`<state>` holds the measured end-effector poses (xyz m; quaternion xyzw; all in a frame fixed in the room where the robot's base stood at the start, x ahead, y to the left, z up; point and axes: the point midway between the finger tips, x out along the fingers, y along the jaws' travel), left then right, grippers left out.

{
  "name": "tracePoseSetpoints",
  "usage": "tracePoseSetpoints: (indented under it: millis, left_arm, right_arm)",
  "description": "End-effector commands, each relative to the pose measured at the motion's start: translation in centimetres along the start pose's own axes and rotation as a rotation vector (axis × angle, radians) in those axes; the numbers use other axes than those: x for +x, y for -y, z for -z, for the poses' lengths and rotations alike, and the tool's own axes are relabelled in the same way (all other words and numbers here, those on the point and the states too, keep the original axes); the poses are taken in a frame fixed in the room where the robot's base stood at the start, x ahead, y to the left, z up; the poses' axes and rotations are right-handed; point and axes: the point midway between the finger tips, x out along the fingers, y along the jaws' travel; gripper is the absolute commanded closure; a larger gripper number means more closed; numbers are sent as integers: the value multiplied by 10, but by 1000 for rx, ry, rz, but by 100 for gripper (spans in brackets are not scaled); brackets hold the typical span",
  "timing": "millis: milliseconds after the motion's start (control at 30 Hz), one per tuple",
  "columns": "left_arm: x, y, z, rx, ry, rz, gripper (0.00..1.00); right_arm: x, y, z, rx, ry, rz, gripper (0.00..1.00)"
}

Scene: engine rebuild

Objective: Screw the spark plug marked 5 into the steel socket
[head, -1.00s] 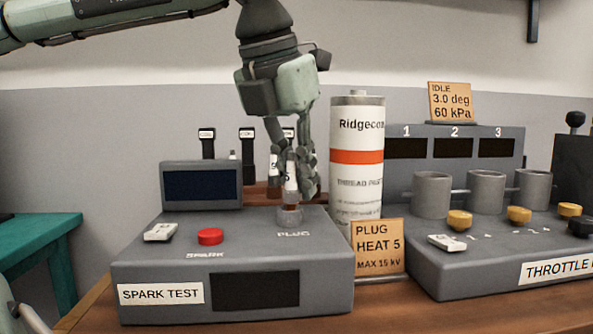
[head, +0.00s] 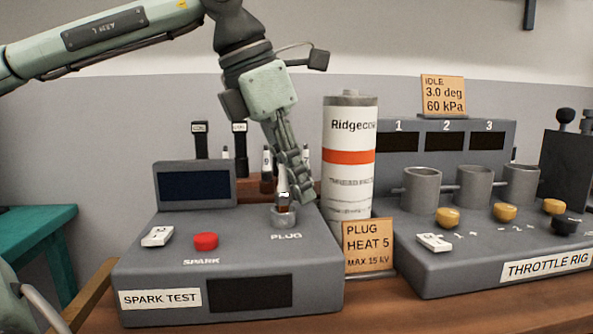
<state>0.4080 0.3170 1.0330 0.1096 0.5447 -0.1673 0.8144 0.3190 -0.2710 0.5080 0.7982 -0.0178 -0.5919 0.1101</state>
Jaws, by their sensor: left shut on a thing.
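My left gripper (head: 290,190) reaches down from above over the spark test box and is shut on a spark plug (head: 284,196). The plug is white with a dark mark that is too small to read, and it has a brownish lower part. It stands about upright, with its lower end at the mouth of the steel socket (head: 284,218), beside the word PLUG. I cannot tell how deep it sits. The fingers partly cover the plug. My right gripper is not in view.
Behind stands a brown rack (head: 248,188) with several plugs. A tall Ridgecoat-like can (head: 349,185) stands close right of the gripper. The box has a red button (head: 206,240) and a switch (head: 157,236). The throttle rig (head: 450,268) is at right.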

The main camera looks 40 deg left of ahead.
Motion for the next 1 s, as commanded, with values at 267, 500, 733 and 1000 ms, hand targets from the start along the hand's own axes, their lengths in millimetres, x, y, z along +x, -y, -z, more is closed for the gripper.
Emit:
tracePoseSetpoints:
  millis: [267,500,733,1000]
  left_arm:
    - [-1,1,-1,28,4,10,100]
    - [0,1,-1,27,2,10,67]
    - [0,1,0,27,1,10,66]
    - [0,1,0,26,0,10,66]
  right_arm:
    - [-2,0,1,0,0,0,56]
    - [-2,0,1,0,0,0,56]
    - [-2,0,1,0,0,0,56]
    - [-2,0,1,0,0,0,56]
